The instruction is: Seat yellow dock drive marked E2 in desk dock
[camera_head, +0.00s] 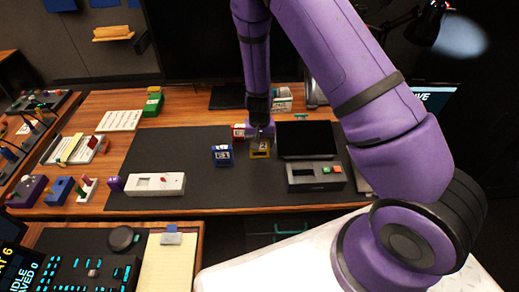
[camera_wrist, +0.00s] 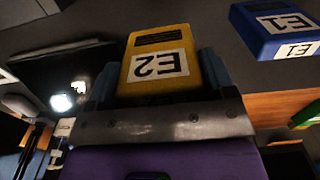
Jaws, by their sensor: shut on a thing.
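The yellow drive marked E2 (camera_wrist: 160,62) fills the middle of the wrist view, its label upside down there. My gripper (camera_wrist: 158,85) is shut on it, with a finger on each side. In the head view the yellow drive (camera_head: 260,151) is small and partly hidden under my gripper (camera_head: 260,135), low over or on the dark mat; I cannot tell which. The desk dock (camera_head: 305,176), a grey box with a green and an orange button, stands to its right in front of a dark screen.
A blue drive marked E1 (camera_head: 222,155) stands left of the yellow drive; it also shows in the wrist view (camera_wrist: 275,28). A red block (camera_head: 239,131) is behind. A white device (camera_head: 155,184) lies on the mat (camera_head: 215,193) at left. The mat's front middle is clear.

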